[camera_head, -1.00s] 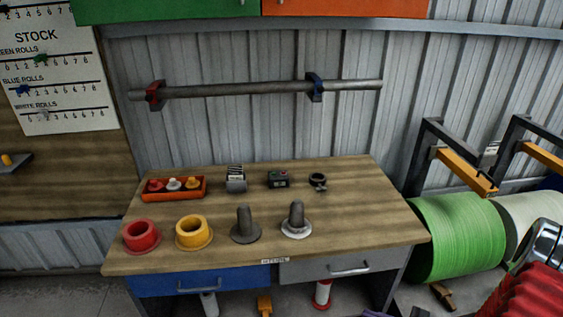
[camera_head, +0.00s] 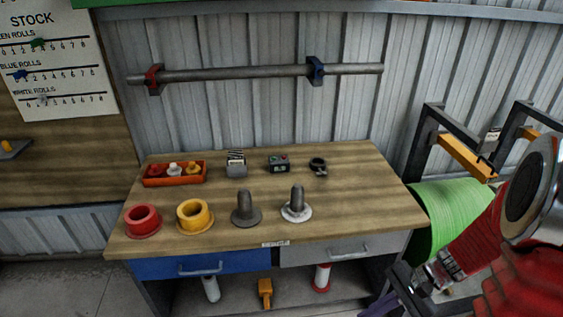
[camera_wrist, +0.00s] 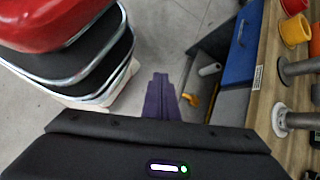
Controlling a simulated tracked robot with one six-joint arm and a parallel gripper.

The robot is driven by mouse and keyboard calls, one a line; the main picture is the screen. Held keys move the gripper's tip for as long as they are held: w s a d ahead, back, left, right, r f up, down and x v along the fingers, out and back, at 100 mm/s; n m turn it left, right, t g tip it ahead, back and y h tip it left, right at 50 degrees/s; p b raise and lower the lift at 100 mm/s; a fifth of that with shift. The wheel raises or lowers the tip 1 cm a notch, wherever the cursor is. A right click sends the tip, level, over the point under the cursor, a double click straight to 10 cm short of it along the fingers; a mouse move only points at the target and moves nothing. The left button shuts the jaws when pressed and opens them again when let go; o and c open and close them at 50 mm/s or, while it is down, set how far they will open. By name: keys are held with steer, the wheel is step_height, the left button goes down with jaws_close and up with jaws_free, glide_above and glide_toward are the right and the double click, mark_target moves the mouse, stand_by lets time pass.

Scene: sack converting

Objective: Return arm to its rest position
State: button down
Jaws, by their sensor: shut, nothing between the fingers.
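My gripper (camera_wrist: 160,97) shows in the wrist view as two purple fingers close together, shut and empty, over the grey floor. In the head view its purple fingers (camera_head: 382,304) show at the bottom edge, low and in front of the bench's right end. My red arm rises from there along the right edge of the picture. The gripper is apart from the bench and touches nothing that I can see.
The wooden workbench (camera_head: 340,218) holds a red ring (camera_head: 143,221), a yellow ring (camera_head: 194,217), two flanged spindles (camera_head: 243,208) and an orange tray (camera_head: 175,180). A green roll (camera_head: 447,208) on a rack stands right of it. In the wrist view the bench's blue drawer (camera_wrist: 241,45) is right of my fingers.

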steer(key=s+a+r+n+t+h, duration=0.1)
steer(key=r+n, duration=0.3)
steer(key=r, duration=0.4)
steer(key=s+a+r+n+t+h, duration=0.2)
steer(key=a+r+n+t+h, duration=0.1)
steer(key=r, duration=0.4)
steer(key=s+a+r+n+t+h, duration=0.1)
steer(key=r+n+h, duration=0.3)
steer(key=r, duration=0.4)
steer(key=shift+s+a+r+n+t, duration=0.3)
steer(key=shift+s+a+n+t, duration=0.1)
steer(key=shift+a+n+t, duration=0.15)
